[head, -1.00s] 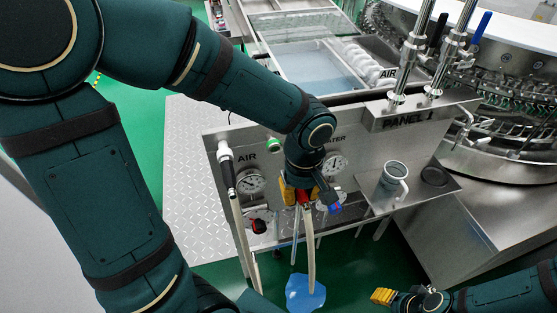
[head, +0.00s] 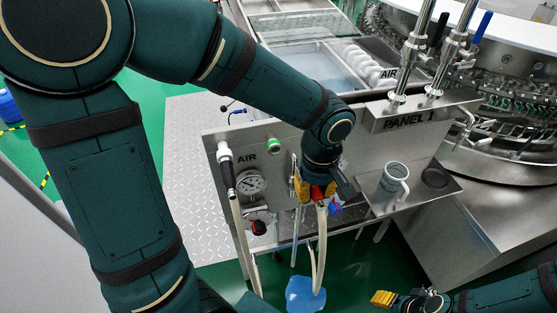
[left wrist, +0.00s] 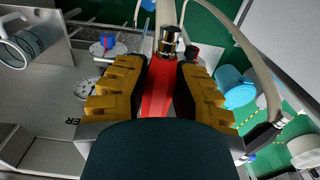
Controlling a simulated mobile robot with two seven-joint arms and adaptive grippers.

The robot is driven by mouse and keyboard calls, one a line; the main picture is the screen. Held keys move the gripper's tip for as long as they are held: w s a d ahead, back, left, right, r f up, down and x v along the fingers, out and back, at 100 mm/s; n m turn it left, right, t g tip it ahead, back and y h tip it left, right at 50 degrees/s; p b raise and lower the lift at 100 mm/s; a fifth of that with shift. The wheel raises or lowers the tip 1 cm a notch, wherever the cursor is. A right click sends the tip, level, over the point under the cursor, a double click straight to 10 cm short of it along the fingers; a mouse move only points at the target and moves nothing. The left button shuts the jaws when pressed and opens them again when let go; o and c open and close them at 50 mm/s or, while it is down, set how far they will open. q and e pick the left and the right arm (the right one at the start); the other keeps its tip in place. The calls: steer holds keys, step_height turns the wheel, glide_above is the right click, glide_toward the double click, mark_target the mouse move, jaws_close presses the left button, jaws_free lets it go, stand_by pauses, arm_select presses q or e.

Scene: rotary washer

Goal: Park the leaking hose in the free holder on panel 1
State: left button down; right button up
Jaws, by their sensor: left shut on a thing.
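My left gripper (head: 316,190) is shut on the red handle (head: 318,194) of a hose, in front of panel 1 (head: 366,151). A second hose with a black-and-white nozzle (head: 227,172) stands upright at the panel's left. I cannot make out the free holder; my arm covers part of the panel. My right gripper (head: 384,298) is low at right, its opening unclear.
A gauge (head: 250,182), a red knob (head: 259,227) and a blue knob (head: 335,209) stick out from the panel.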

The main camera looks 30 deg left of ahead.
arm_select(q)
steer(key=shift+w+d, duration=1.1)
steer(key=shift+w, duration=0.1)
steer(key=shift+w+d+b, duration=0.3)
steer(key=shift+w+d, duration=0.95)
steer(key=shift+w, duration=0.3)
steer(key=shift+r, duration=0.1)
steer(key=shift+w+a+p, duration=0.3)
steer(key=shift+w+a, duration=0.65)
steer(key=shift+a, duration=0.2)
steer(key=shift+w+a+p, duration=0.25)
steer(key=shift+w+a, duration=0.7)
steer(key=shift+a, duration=0.15)
steer(key=shift+w+a, duration=0.45)
steer(key=shift+a, duration=0.05)
stand_by(1.0)
steer(key=c, duration=0.8)
jaws_free()
